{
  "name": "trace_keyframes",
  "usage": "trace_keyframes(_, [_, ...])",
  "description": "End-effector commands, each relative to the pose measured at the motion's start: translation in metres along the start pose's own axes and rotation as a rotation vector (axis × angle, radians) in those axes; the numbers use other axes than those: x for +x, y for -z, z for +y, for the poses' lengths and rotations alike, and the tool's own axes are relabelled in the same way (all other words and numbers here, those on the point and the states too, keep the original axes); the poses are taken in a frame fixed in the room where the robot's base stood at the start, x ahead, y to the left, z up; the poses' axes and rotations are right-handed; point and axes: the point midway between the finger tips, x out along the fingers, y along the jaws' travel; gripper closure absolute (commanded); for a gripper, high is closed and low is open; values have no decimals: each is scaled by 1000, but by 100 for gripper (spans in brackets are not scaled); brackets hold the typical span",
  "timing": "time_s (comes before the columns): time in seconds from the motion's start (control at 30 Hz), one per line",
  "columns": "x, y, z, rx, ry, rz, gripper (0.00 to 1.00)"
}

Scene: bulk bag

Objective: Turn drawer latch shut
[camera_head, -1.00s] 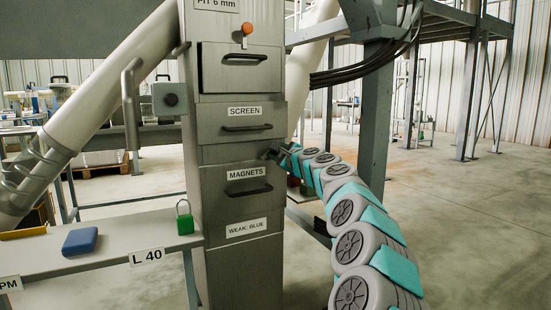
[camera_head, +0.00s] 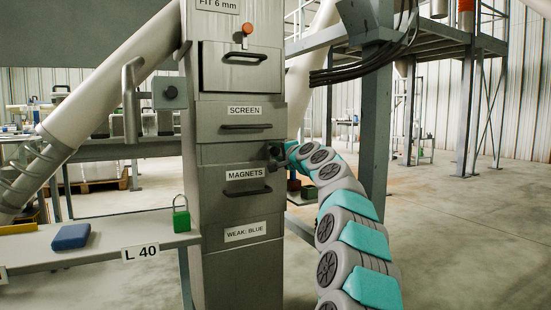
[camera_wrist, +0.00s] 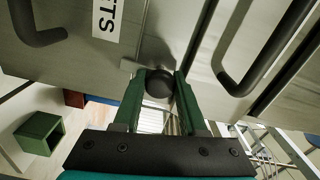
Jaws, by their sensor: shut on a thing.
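The grey drawer cabinet (camera_head: 215,180) stands upright in the middle of the head view, with the screen drawer (camera_head: 265,115) above the magnets drawer (camera_head: 215,207). A latch with a round black knob (camera_wrist: 159,84) and a short pale bar (camera_wrist: 130,65) shows at the cabinet front in the wrist view. My gripper (camera_wrist: 160,80) has its green fingers on both sides of the knob, shut on it. In the head view my gripper (camera_head: 277,156) is at the right edge of the cabinet, by the top of the magnets drawer; the latch is small and dark there.
The top drawer (camera_head: 215,80) stands slightly proud, with an orange knob (camera_head: 247,29) above. A bench (camera_head: 100,252) at left holds a blue block (camera_head: 71,237) and a green padlock (camera_head: 181,220). A steel post (camera_head: 375,130) stands behind my arm. Floor at right is clear.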

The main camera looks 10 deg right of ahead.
Motion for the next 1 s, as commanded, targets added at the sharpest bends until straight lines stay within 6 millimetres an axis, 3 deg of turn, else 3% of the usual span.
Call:
trace_keyframes(0.3, [1, -1, 3, -102, -4, -4, 100])
trace_keyframes(0.8, [1, -1, 2, -116, -4, -3, 100])
trace_keyframes(0.83, [1, -1, 2, -116, -4, -3, 55])
trace_keyframes(1.0, [1, -1, 2, -116, -3, -2, 36])
